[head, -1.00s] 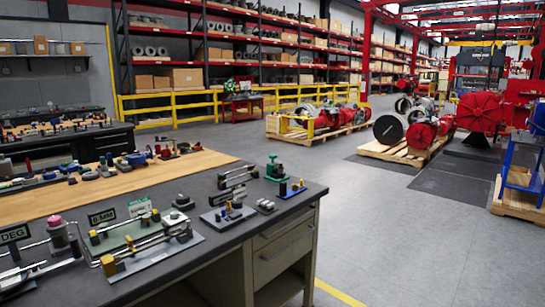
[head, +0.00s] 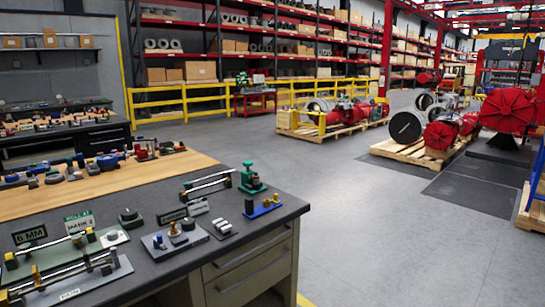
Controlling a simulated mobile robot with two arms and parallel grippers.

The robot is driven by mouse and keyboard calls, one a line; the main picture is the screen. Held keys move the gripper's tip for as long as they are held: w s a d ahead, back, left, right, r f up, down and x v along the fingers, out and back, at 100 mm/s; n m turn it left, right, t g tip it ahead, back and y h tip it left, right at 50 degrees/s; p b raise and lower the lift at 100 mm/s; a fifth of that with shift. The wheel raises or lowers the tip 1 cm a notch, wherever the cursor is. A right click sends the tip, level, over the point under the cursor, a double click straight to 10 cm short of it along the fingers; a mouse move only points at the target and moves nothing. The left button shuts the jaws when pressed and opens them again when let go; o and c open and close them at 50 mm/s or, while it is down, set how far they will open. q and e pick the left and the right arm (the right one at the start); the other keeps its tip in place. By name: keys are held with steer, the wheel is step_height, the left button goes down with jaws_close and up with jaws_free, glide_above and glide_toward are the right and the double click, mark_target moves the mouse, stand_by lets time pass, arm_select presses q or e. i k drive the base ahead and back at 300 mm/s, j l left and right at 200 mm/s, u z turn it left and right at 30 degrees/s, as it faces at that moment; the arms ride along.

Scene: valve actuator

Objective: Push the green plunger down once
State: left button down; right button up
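A small green device with a plunger-like top (head: 250,178) stands upright near the far right corner of the dark workbench (head: 150,251). It is small in the head view, so I cannot tell how far its plunger is pressed. Neither of my grippers shows in the head view.
A blue fixture with a yellow piece (head: 262,208) lies just in front of the green device. Plates with rods and knobs (head: 70,261) fill the bench's near left. Pallets with red machinery (head: 425,150) stand beyond.

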mark_target(248, 164)
steer(key=i+l, duration=0.5)
steer(key=l, duration=0.15)
steer(key=i+l, duration=0.55)
steer(key=l, duration=0.1)
